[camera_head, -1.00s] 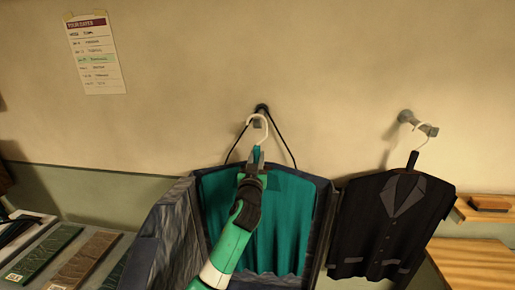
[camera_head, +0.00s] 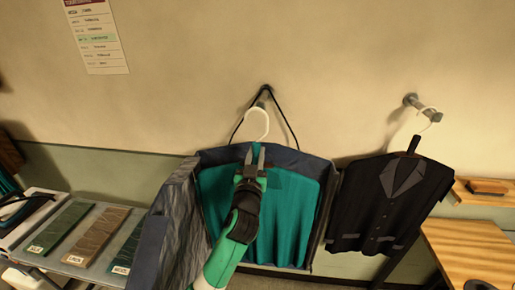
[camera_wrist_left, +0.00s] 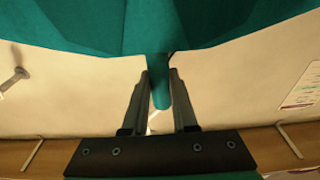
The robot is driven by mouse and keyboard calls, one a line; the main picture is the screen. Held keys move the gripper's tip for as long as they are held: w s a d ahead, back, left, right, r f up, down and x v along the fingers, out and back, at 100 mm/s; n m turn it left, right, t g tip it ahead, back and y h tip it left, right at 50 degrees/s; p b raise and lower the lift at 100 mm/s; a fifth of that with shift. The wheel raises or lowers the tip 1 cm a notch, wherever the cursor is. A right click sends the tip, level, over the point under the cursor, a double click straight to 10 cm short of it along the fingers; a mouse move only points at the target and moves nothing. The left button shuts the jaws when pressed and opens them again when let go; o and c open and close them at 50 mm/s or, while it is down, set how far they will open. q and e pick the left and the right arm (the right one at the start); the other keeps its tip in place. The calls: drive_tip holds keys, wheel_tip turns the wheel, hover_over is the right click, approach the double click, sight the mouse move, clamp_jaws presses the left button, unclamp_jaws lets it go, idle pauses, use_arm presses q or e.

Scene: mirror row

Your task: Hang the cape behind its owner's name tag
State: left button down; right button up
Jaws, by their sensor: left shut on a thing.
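A teal cape (camera_head: 288,215) hangs from a white hanger (camera_head: 257,122). It sits inside an open dark blue garment bag (camera_head: 317,163), whose grey flap (camera_head: 182,225) stands out to the left. My left gripper (camera_head: 255,152) is shut on the hanger's teal neck, just above the cape. The wrist view shows the fingers (camera_wrist_left: 160,88) on either side of that neck (camera_wrist_left: 159,92), with teal cloth (camera_wrist_left: 150,30) above. The hook appears just below the peg (camera_head: 264,92); contact cannot be told. My right gripper is not in view. I cannot read any owner's name.
A black jacket (camera_head: 385,205) hangs from a second peg (camera_head: 412,101) on the right. A printed sheet (camera_head: 98,40) is on the wall. Wooden shelves (camera_head: 470,250) are at right.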

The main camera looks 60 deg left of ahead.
use_arm(q)
drive_tip(key=shift+r+v, duration=0.15)
drive_tip(key=shift+v, duration=0.75)
drive_tip(key=shift+r+v, duration=0.2)
drive_tip(key=shift+v, duration=0.7)
drive_tip(key=shift+r+v, duration=0.15)
drive_tip(key=shift+v, duration=0.7)
drive_tip(key=shift+d+r, duration=0.1)
